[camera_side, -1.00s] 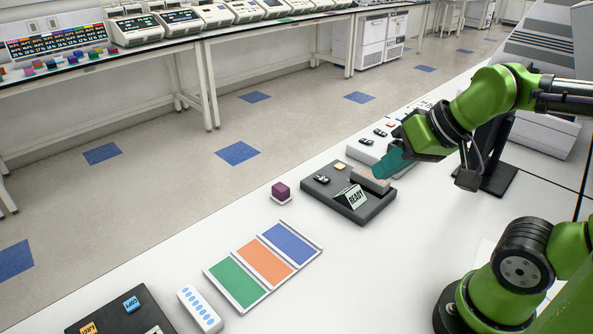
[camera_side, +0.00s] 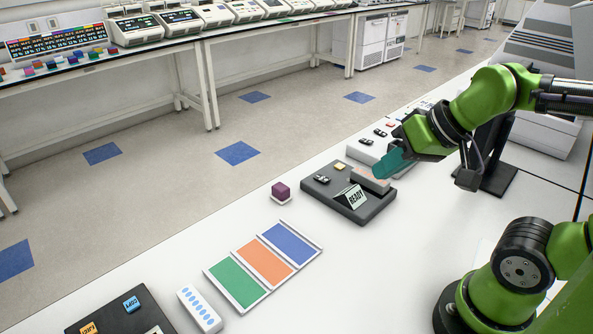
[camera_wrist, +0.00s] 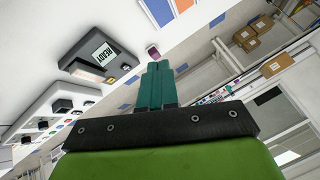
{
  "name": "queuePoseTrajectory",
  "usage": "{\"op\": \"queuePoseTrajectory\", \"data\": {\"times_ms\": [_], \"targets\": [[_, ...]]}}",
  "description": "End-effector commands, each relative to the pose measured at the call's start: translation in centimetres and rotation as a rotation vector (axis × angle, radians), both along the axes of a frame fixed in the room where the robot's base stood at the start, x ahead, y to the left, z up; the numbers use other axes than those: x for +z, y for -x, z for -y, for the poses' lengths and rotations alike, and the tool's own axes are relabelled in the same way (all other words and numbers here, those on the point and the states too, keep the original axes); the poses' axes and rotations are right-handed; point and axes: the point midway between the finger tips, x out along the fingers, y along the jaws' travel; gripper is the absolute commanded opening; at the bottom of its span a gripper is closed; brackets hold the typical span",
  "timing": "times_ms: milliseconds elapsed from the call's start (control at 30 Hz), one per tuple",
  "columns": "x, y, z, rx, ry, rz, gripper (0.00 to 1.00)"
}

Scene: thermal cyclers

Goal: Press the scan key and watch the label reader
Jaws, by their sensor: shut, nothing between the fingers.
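Which key is the scan key I cannot tell. My gripper (camera_side: 383,172) has teal fingers, shut and empty, at the block's back right edge; whether they touch it I cannot tell.
A purple cube (camera_side: 281,190) sits left of the box. Nearer are a green, orange and blue panel tray (camera_side: 319,249), a white strip with blue dots (camera_side: 199,308) and a dark box with COPY and EJECT keys (camera_side: 126,311). Another keyed device (camera_side: 361,149) stands behind.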

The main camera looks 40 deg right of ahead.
Motion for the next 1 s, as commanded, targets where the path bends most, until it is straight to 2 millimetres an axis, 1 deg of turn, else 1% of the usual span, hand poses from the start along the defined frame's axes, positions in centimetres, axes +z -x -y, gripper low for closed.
{"op": "queuePoseTrajectory", "data": {"times_ms": [167, 267, 367, 567, 667, 767, 867, 900, 1000], "targets": [[-1.4, -0.7, 1.1, -0.044, -0.006, -0.067, 0.00], [-2.3, -2.0, 2.0, -0.101, -0.047, -0.127, 0.00], [-3.1, -4.1, 3.1, -0.191, -0.129, -0.185, 0.00], [-4.7, -9.2, 6.1, -0.430, -0.340, -0.263, 0.00], [-5.9, -11.9, 8.1, -0.568, -0.454, -0.288, 0.00], [-7.2, -14.6, 10.7, -0.716, -0.569, -0.301, 0.00], [-8.8, -17.2, 13.6, -0.871, -0.688, -0.303, 0.00], [-9.5, -18.2, 14.8, -0.936, -0.737, -0.300, 0.00], [-11.1, -20.5, 17.9, -1.085, -0.853, -0.282, 0.00]]}}
